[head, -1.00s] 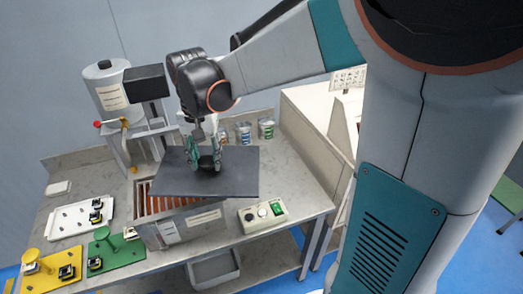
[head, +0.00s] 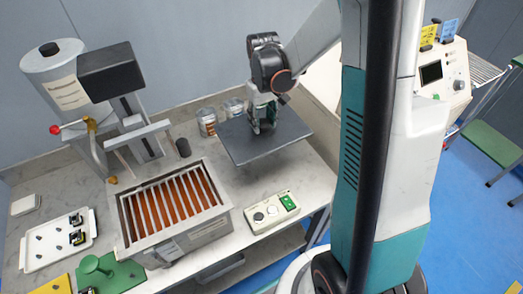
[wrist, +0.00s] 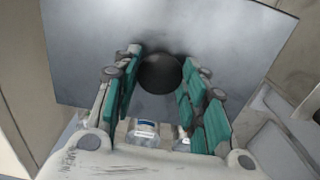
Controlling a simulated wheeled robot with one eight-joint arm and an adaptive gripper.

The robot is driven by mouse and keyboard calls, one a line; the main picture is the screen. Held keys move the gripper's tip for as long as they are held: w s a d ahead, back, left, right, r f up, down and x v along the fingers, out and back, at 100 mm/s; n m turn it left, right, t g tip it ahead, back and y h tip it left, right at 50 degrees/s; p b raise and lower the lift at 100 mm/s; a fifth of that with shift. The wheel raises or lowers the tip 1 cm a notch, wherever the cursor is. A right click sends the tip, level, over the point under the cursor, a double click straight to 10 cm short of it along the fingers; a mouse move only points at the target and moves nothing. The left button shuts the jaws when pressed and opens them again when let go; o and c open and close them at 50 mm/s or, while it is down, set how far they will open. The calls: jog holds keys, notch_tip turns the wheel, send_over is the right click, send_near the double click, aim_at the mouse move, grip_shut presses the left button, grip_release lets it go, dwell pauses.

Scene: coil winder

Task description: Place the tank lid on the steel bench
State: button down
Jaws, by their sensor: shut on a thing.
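The tank lid (head: 259,144) is a flat dark grey plate with a round black knob (wrist: 160,73) on top. My gripper (head: 264,118) is shut on the knob and holds the lid level or nearly so over the right part of the steel bench (head: 60,186). I cannot tell whether the lid touches the bench. In the wrist view the lid (wrist: 90,45) fills much of the picture, with the green finger pads on either side of the knob. The tank (head: 209,232) stands open to the left, showing orange-brown slats.
A control box (head: 270,211) with a green button sits in front of the lid. Several cans (head: 207,122) stand behind it. A tall white cylinder machine (head: 57,80), a white tray (head: 45,250) and a green fixture (head: 108,274) are to the left.

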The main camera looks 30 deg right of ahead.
notch_tip(320, 180, down, 14)
jog(key=b, duration=0.4)
jog(key=shift+f, duration=0.15)
jog(key=shift+b, duration=0.3)
jog(key=shift+f, duration=0.15)
jog(key=c, duration=1)
grip_release()
